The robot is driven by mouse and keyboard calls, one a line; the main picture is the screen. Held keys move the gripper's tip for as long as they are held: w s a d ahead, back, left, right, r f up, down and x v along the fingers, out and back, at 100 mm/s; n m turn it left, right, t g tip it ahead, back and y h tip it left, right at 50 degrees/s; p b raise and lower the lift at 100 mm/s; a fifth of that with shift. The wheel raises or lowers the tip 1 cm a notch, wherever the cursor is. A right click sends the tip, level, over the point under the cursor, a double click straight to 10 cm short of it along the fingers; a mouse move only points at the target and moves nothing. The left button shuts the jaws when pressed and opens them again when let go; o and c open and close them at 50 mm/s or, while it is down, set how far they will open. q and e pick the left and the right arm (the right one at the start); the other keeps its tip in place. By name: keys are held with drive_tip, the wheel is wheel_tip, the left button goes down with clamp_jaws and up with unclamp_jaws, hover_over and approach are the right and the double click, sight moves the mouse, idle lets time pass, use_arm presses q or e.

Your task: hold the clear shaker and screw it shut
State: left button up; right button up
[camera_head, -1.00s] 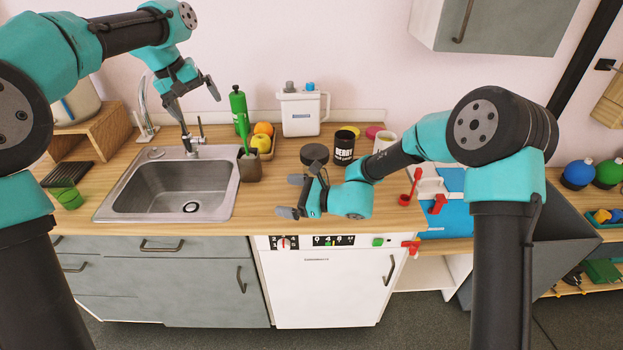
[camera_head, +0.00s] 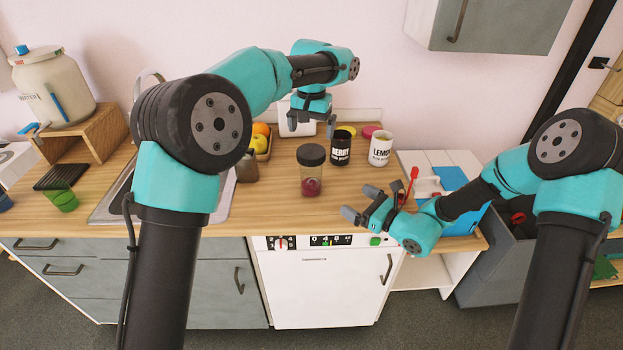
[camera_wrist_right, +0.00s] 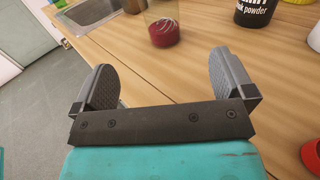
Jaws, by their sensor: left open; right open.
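The clear shaker (camera_head: 311,180) stands upright on the wooden counter, with dark red contents at its bottom and a dark lid (camera_head: 311,154) on top. I cannot tell whether the lid is tight. The lower part of the shaker also shows in the right wrist view (camera_wrist_right: 163,30), with a wire whisk shape inside. My left gripper (camera_head: 305,131) is open, above and behind the shaker, pointing down. My right gripper (camera_head: 358,204) is open and empty, to the right and front of the shaker, with its fingers toward it. In the right wrist view its fingers (camera_wrist_right: 168,85) are apart with bare counter between them.
A fruit tray (camera_head: 262,147) and sink lie to the left. A red-handled toy (camera_head: 413,176) is near my right gripper. The counter's front strip is clear.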

sight(311, 174)
drive_tip(key=x, duration=1.7)
drive_tip(key=shift+w+a, duration=0.1)
drive_tip(key=shift+a, duration=0.15)
